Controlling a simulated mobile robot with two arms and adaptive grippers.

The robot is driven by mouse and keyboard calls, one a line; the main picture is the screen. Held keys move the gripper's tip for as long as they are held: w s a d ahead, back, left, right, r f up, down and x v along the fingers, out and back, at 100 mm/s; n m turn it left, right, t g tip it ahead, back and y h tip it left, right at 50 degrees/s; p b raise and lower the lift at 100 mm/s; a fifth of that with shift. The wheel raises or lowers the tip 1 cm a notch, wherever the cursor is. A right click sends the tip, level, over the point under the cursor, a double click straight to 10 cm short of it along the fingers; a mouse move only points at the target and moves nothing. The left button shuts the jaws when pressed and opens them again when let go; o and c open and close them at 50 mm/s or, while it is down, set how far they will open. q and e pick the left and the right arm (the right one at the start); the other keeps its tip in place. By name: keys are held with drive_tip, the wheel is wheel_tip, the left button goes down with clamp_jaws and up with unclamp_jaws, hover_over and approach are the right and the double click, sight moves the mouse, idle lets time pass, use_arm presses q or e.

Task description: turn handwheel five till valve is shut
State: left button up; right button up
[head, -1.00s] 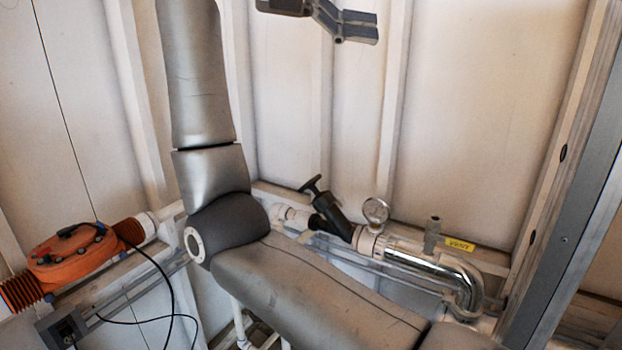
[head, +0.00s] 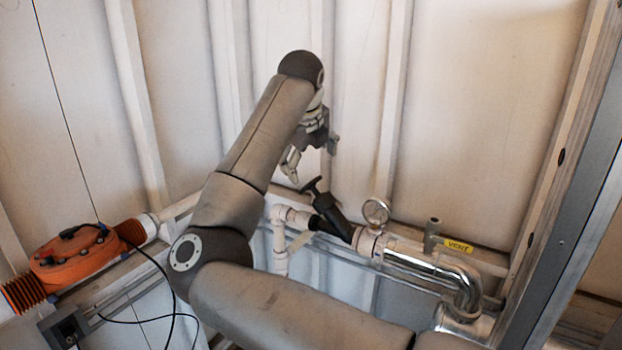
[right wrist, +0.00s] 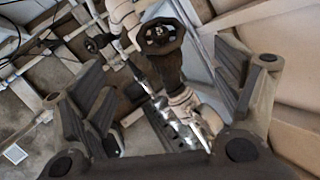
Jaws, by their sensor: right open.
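A black handwheel (head: 313,185) sits on an angled black valve body (head: 333,217) in the white pipe run; no number is legible on it. My right gripper (head: 311,157) is just above the handwheel, pointing down, open and empty, with a gap to the wheel. In the right wrist view the handwheel (right wrist: 160,37) shows its round, spoked face at top centre. It lies beyond and between the spread fingers of the right gripper (right wrist: 165,85). My left gripper is not in view.
A pressure gauge (head: 376,211), a vent valve with a yellow tag (head: 459,246) and a shiny curved pipe (head: 440,272) lie right of the valve. An orange housing (head: 75,257) with a black cable stands at left. A smaller dark knob (right wrist: 97,43) shows in the wrist view.

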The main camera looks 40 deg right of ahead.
sight(311, 183)
drive_tip(key=p+x, duration=0.2)
drive_tip(key=x, duration=0.5)
drive_tip(key=shift+d+f, duration=0.15)
drive_tip(key=shift+f, duration=0.05)
drive_tip(key=shift+w+d+f, duration=0.2)
drive_tip(key=shift+w+f, duration=0.05)
drive_tip(key=shift+f, duration=0.35)
